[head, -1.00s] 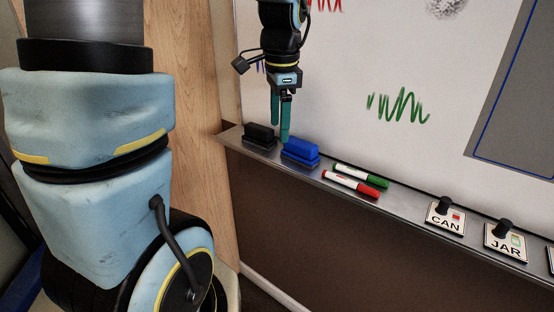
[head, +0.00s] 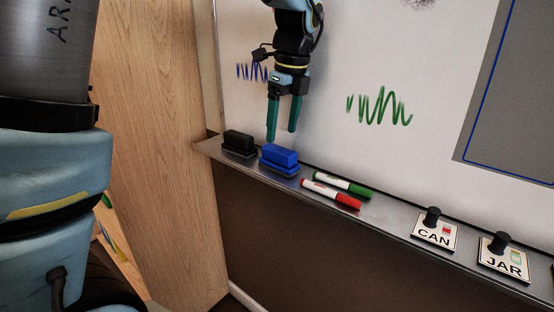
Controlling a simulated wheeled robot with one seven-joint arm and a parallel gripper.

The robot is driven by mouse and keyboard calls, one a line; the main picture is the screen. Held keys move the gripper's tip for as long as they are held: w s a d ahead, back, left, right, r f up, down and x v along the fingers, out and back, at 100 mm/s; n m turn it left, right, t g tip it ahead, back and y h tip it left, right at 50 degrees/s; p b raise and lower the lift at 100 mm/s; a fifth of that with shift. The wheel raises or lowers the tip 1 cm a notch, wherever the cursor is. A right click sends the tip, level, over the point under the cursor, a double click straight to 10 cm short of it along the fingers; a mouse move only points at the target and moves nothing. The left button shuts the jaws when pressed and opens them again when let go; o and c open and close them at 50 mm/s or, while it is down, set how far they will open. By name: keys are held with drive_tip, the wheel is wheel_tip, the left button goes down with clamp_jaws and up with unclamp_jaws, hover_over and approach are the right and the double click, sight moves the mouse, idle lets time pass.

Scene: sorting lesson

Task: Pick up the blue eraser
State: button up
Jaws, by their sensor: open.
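The blue eraser (head: 280,157) lies on the metal ledge (head: 398,219) under the whiteboard, with a dark base below its blue top. My gripper (head: 282,136) is above it, with its two green fingers pointing down and spread apart. Nothing is between the fingers. The left fingertip is close to the eraser's top back edge in the picture; I cannot tell whether it touches.
A black eraser (head: 239,143) lies just left of the blue one. A red marker (head: 331,194) and a green marker (head: 342,185) lie to its right. CAN (head: 433,233) and JAR (head: 503,262) cards with black knobs are farther right. The whiteboard (head: 330,60) rises behind the ledge.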

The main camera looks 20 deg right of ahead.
sight(278, 149)
drive_tip(key=shift+w+a+f+p, duration=0.15)
drive_tip(key=shift+f+p, duration=0.1)
drive_tip(key=shift+f, duration=0.8)
drive_tip(key=shift+w+f+p, duration=0.2)
drive_tip(key=shift+f, duration=0.9)
drive_tip(key=shift+w+a+f+p, duration=0.15)
drive_tip(key=shift+f+p, duration=0.1)
drive_tip(key=shift+f, duration=0.8)
drive_tip(key=shift+d+f, duration=0.1)
drive_tip(key=shift+f, duration=0.1)
drive_tip(key=shift+c, duration=0.4)
clamp_jaws()
drive_tip(key=shift+r, duration=0.1)
drive_tip(key=shift+a+r+b, duration=0.2)
drive_tip(key=shift+r+b, duration=0.25)
drive_tip(key=shift+b, duration=0.05)
wheel_tip(278, 149, up, 6)
drive_tip(key=shift+r+b, duration=0.1)
drive_tip(key=shift+b, duration=0.35)
drive_tip(key=s+a+b, duration=0.2)
drive_tip(key=s+a, duration=0.3)
drive_tip(key=a, duration=0.3)
drive_tip(key=s+a+b, duration=0.2)
drive_tip(key=s+a, duration=0.2)
drive_tip(key=a, duration=0.5)
drive_tip(key=shift+s, duration=0.35)
